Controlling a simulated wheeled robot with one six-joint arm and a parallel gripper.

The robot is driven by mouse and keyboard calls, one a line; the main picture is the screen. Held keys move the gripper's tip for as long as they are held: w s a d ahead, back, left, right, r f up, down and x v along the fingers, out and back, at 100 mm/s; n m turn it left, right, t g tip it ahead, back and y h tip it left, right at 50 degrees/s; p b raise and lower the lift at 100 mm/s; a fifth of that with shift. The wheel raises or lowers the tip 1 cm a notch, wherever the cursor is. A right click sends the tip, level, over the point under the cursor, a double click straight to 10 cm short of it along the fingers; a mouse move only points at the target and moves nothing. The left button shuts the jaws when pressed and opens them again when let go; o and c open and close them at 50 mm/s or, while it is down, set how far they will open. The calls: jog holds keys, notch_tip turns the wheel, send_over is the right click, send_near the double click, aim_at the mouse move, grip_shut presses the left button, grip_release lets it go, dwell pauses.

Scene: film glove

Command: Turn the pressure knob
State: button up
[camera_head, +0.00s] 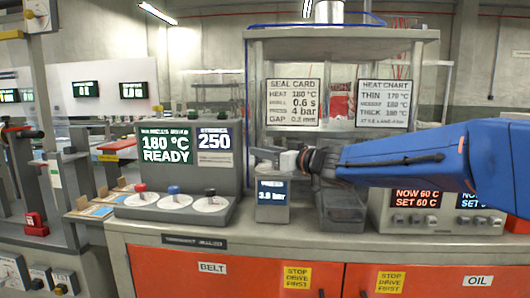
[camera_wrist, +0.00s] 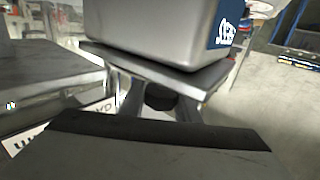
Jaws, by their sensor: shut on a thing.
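The pressure unit (camera_head: 272,214) is a small grey box on the bench, with a dark blue screen reading about 3.8 bar. It also fills the top of the wrist view (camera_wrist: 150,28), with part of its blue screen at its right. My gripper (camera_head: 288,160) comes in from the right at the top of this unit. In the wrist view my two grey fingers (camera_wrist: 160,104) stand either side of a dark round knob (camera_wrist: 160,96) and are shut on it. In the head view the knob is hidden by my gripper.
A grey console (camera_head: 178,165) with three coloured knobs on white dials stands to the left. A grey bin (camera_head: 342,212) is just right of the pressure unit, under my arm. A heater box (camera_head: 432,212) reading 60 C is further right. Sign cards (camera_head: 292,103) hang behind.

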jog(key=n+g+y, duration=0.2)
jog(key=g, duration=0.1)
jog(key=shift+s+a+n, duration=0.2)
jog(key=shift+s+n, duration=0.1)
jog(key=shift+s+a+n+g+y, duration=0.1)
jog(key=shift+s+n+g+y, duration=0.15)
jog(key=shift+n+g, duration=0.45)
jog(key=shift+s+a+n+g+y, duration=0.15)
jog(key=shift+n+g+y, duration=0.2)
jog(key=shift+g, duration=0.7)
jog(key=shift+s+d+n+g+y, duration=0.1)
jog(key=shift+s+n+g+y, duration=0.1)
jog(key=shift+n+g, duration=0.5)
jog(key=shift+g, duration=0.25)
jog(key=o, duration=1)
jog(key=shift+o, duration=0.2)
jog(key=shift+r, duration=0.15)
notch_tip(320, 180, up, 10)
